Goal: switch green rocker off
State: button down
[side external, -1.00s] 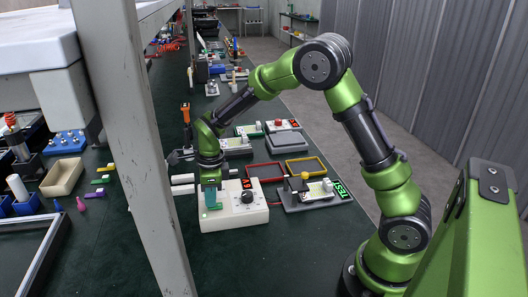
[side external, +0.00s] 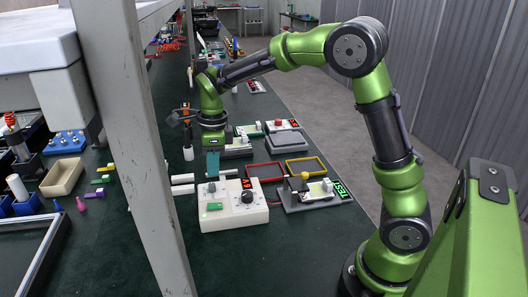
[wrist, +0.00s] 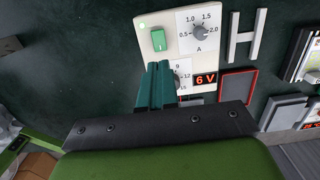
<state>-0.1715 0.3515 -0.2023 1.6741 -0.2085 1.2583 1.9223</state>
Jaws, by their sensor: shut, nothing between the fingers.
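The green rocker (side external: 214,207) sits on the top face of a white control box (side external: 233,218), near its front left. In the wrist view the green rocker (wrist: 158,40) is upright in its pale plate, with a small pale green dot (wrist: 142,27) near the panel corner. Which way the rocker is tipped is hard to tell. My gripper (side external: 212,174) has teal fingers pressed together and empty. It hangs above the box, clear of the rocker. In the wrist view the shut fingers (wrist: 160,68) hide part of a lower dial.
The box also carries a dial knob (wrist: 199,32) and a red display (wrist: 205,80) reading 6 V. Red (side external: 266,172) and yellow (side external: 309,167) frames lie behind. A grey post stands at left.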

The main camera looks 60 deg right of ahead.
aim_at(211, 206)
notch_tip(211, 206, up, 4)
jog(key=shift+s+d, duration=0.1)
jog(key=shift+s, duration=0.15)
dwell(0.5)
jog(key=f, duration=0.4)
jog(key=a+f, duration=0.1)
jog(key=f, duration=0.4)
jog(key=w+f, duration=0.1)
jog(key=f, duration=0.3)
jog(key=shift+w+a+f, duration=0.1)
jog(key=shift+a+f, duration=0.15)
jog(key=shift+f, duration=0.15)
